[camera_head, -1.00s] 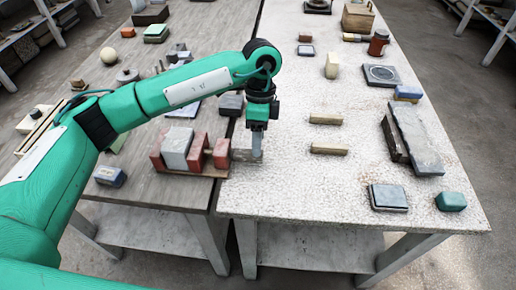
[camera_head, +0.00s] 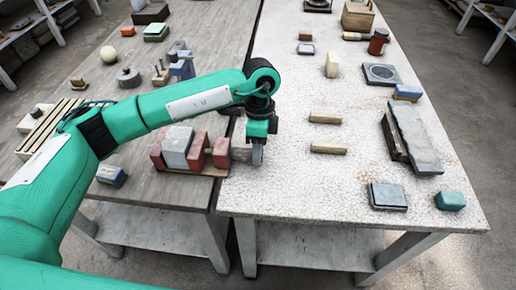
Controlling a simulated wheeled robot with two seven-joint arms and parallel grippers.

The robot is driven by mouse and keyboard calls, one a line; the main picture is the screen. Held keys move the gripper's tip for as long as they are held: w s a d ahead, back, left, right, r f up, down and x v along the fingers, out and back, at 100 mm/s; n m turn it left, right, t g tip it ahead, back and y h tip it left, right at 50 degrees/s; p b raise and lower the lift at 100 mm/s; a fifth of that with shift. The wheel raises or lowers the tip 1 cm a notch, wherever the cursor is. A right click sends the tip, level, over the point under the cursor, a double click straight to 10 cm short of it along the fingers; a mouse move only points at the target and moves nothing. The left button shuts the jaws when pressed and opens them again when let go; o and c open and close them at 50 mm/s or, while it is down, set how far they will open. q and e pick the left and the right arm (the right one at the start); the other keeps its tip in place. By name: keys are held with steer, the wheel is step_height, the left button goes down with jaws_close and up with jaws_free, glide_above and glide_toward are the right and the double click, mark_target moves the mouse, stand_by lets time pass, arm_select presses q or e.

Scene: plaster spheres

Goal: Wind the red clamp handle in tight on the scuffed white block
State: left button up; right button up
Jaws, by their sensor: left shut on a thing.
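The clamp stands near the right edge of the left table, with a red end jaw (camera_head: 157,154), a red inner jaw (camera_head: 197,151) and a red outer post (camera_head: 221,153) on a brown base. The scuffed white block (camera_head: 177,146) sits upright between the end jaw and the inner jaw. I cannot tell whether the inner jaw touches it. A grey screw part (camera_head: 240,154) runs right from the outer post to my left gripper (camera_head: 257,156). That gripper points down and is shut on the clamp handle, which the fingers mostly hide. My right gripper is not in view.
A blue-grey block (camera_head: 111,175) lies left of the clamp. Two wooden strips (camera_head: 327,149) lie on the speckled table to the right of my gripper. Long grey slabs (camera_head: 413,140) lie further right. The speckled surface (camera_head: 285,185) in front of the gripper is bare.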

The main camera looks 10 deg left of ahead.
arm_select(q)
steer(key=g+p, duration=0.2)
steer(key=shift+w+r+p, duration=0.15)
steer(key=shift+w+p, duration=0.05)
steer(key=shift+p, duration=0.1)
steer(key=g+p, duration=0.2)
steer(key=g, duration=0.1)
steer(key=shift+w, duration=0.2)
steer(key=shift+w+f+g+p, duration=0.1)
steer(key=shift+f+g+p, duration=0.25)
steer(key=shift+g, duration=0.55)
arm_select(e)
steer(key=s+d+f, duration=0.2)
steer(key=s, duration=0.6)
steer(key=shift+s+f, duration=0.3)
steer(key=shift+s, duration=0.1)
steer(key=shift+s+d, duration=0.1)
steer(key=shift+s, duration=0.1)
arm_select(q)
steer(key=o, duration=1)
